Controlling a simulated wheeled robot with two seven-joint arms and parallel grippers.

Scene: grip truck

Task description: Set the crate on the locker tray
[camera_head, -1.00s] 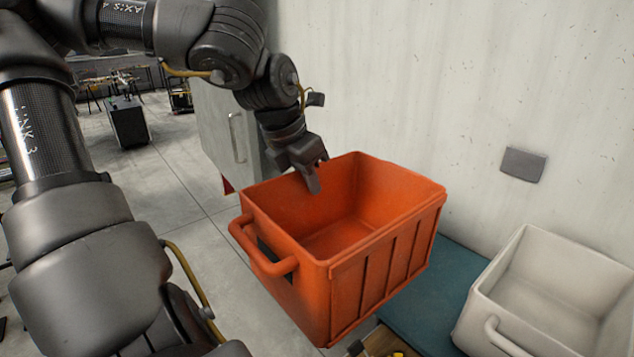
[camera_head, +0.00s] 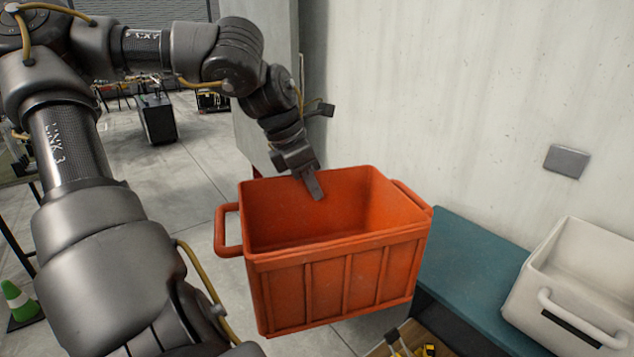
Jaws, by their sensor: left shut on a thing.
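The orange crate (camera_head: 335,285) is open-topped and looks empty, with a bar handle on its left and right ends. It hangs in the air, roughly level. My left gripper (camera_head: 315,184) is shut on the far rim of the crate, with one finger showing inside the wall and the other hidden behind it. A teal flat top (camera_head: 468,262) lies to the right of the crate, along the wall; I cannot tell for sure whether it is the locker tray. My right gripper is out of view.
A white crate (camera_head: 525,300) stands on the teal top at the right. Below it is a wooden compartment with yellow items (camera_head: 425,350). A grey plate (camera_head: 567,161) is on the pale wall. A green cone (camera_head: 20,303) stands at the left. Open floor lies left of the orange crate.

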